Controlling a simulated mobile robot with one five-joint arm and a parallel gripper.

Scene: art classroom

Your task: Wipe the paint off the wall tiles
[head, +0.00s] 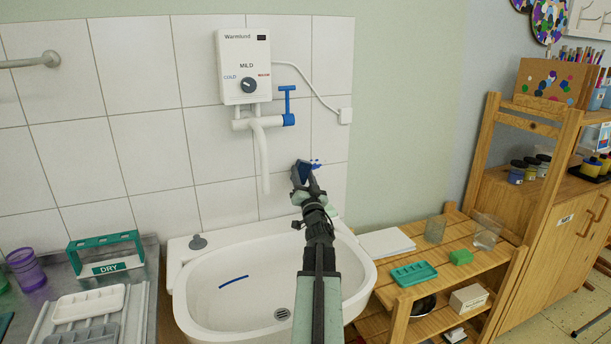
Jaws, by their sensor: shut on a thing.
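The white wall tiles (216,207) rise behind the sink. A small blue paint smear (316,162) shows on the tiles to the right of the tap. My gripper (304,174) is raised over the back right of the basin, just left of and below the smear. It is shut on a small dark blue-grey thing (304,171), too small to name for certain. My gripper partly hides the tiles beside the smear. I cannot tell whether the held thing touches the wall.
A water heater (243,66) with a spout (262,160) hangs left of my gripper.

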